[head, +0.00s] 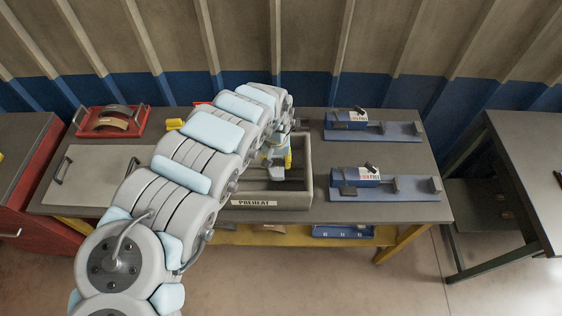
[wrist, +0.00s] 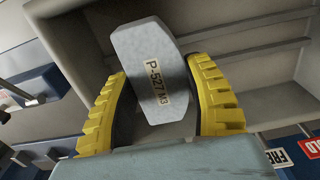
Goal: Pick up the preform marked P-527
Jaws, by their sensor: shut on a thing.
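The preform marked P-527 (wrist: 148,62) is a pale grey block with cut corners and a label reading "P-527 M3" in the wrist view. My gripper (wrist: 165,100) has ridged yellow fingers on either side of the block and is shut on it. The block sits slightly tilted between them. In the head view my gripper (head: 278,165) is over the grey tray labelled PREHEAT (head: 258,200), partly hidden by my arm. The block cannot be made out clearly there. Whether it touches the tray floor I cannot tell.
Two blue fixtures (head: 385,188) (head: 375,130) stand on the right of the bench. A red tray with curved shoes (head: 110,122) is at the back left, near a grey plate with handles (head: 88,175). A separate table (head: 530,150) stands at far right.

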